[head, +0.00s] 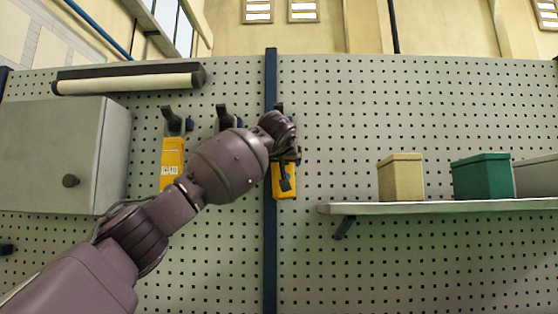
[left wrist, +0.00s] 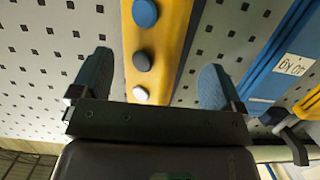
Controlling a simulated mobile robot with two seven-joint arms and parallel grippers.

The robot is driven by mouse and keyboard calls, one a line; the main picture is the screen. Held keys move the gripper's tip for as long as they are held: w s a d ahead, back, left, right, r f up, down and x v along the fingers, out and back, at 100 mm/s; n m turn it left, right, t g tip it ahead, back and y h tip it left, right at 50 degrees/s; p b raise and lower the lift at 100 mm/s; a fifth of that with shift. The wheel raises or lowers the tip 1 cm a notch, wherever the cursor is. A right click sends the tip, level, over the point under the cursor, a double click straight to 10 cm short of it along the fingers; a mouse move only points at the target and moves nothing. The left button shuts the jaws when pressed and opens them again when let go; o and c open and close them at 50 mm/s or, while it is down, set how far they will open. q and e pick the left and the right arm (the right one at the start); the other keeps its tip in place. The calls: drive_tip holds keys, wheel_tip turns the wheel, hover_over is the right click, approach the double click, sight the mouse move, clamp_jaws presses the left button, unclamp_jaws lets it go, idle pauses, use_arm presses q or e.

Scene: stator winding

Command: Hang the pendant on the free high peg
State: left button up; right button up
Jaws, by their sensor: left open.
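A yellow pendant (head: 284,192) hangs against the pegboard just right of the dark blue post, below a black peg (head: 279,107); my wrist hides its upper part. In the left wrist view the pendant (left wrist: 160,50) shows blue, dark and white buttons. My left gripper (left wrist: 152,85) is open, its two fingers on either side of the pendant with gaps. A second yellow pendant (head: 172,160) hangs under the left black peg (head: 172,120). The middle black peg (head: 227,117) shows nothing hanging from it, though my arm covers the area below. My right gripper is out of view.
The blue post (head: 271,240) runs down the pegboard (head: 400,110); it carries a label in the left wrist view. A grey cabinet (head: 50,150) is at left under a long lamp (head: 130,80). A shelf (head: 450,208) at right holds a tan box (head: 401,178) and green box (head: 483,176).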

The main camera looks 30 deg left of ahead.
use_arm(q)
drive_tip(key=b+v, duration=0.2)
drive_tip(key=v, duration=0.8)
drive_tip(key=shift+s+b, duration=0.35)
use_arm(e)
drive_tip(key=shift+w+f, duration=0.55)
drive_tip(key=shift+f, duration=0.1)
use_arm(q)
drive_tip(key=shift+d, duration=0.15)
